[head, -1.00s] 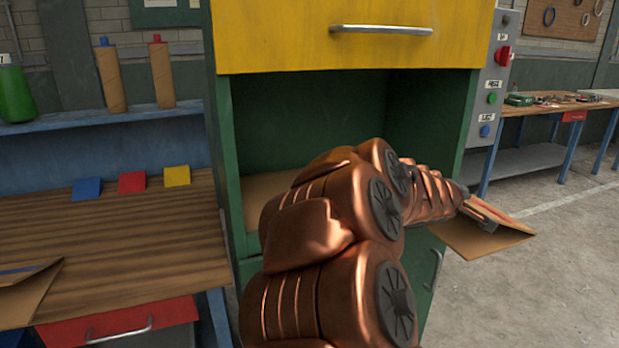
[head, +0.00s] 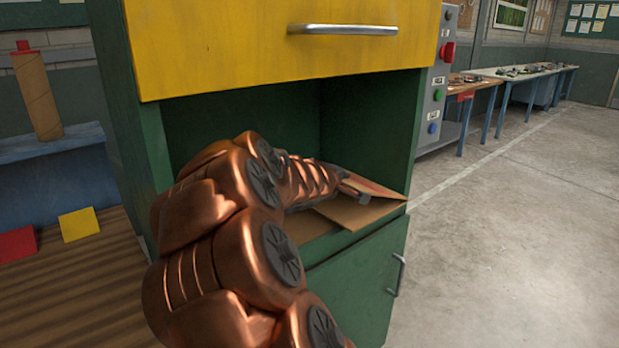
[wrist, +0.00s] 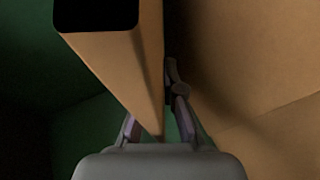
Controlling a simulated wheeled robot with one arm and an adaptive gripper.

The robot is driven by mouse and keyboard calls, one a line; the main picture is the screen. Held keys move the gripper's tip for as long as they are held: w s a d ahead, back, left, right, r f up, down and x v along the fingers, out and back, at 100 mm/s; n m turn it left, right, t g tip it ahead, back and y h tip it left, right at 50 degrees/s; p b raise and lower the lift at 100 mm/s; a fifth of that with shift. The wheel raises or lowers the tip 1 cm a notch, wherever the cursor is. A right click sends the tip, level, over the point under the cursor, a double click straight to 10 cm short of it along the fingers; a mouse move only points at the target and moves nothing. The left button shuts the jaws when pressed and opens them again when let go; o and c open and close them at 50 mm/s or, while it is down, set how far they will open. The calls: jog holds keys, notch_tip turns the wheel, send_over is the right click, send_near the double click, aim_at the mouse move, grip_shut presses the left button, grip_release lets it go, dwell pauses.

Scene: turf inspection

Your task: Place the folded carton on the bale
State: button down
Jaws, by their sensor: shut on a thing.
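The folded carton (head: 352,213) is a flat brown piece with a reddish strip along its upper edge. My gripper (head: 362,198) is shut on it at the mouth of the green cabinet's open bay. In the wrist view a brown board (wrist: 122,68) runs down between the fingers (wrist: 156,122). A flat brown surface (head: 300,228) lies low in the bay, below my wrist; it may be the bale's top, mostly hidden by my arm. I cannot tell whether the carton touches it.
The green cabinet (head: 345,290) has a yellow drawer front (head: 280,50) above the bay and side walls around it. A grey control panel (head: 437,85) stands at its right. A wooden bench (head: 70,285) is at left. Open concrete floor (head: 520,220) lies to the right.

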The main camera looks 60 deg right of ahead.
jog(key=w+d+p, duration=0.1)
jog(key=w+p, duration=0.1)
jog(key=w, duration=0.1)
jog(key=w+d+p, duration=0.1)
jog(key=w+d, duration=0.1)
jog(key=w, duration=0.2)
jog(key=w+d+f+p, duration=0.1)
jog(key=w+d+p, duration=0.1)
jog(key=w, duration=0.1)
jog(key=shift+w+p, duration=0.35)
jog(key=shift+w+f, duration=0.1)
jog(key=shift+f, duration=1.65)
jog(key=shift+f, duration=0.1)
jog(key=c, duration=1.3)
grip_release()
jog(key=b+v, duration=0.1)
jog(key=v, duration=1.1)
